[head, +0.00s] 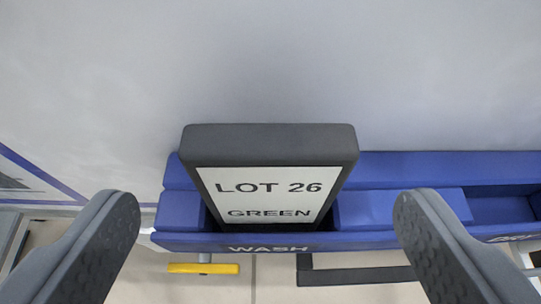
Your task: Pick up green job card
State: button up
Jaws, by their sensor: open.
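The green job card (268,182) is a dark grey block with a white face reading "LOT 26 GREEN". It stands in a slot of a blue rack (385,209), above the label "WASH". Its lower end is hidden in the slot. My gripper (262,215) is open, with one dark finger to the left of the card and one to the right. Both fingers are apart from the card, with a wide gap on each side.
A pale grey wall (270,60) is behind the rack. Another slot of the rack at the right looks empty. A yellow bar (204,268) and a dark bar (358,276) show below the rack, over a beige floor.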

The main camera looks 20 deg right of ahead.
aim_at(269, 186)
jog(key=shift+x, duration=2.75)
jog(key=shift+s+f, duration=0.1)
jog(key=c, duration=1.1)
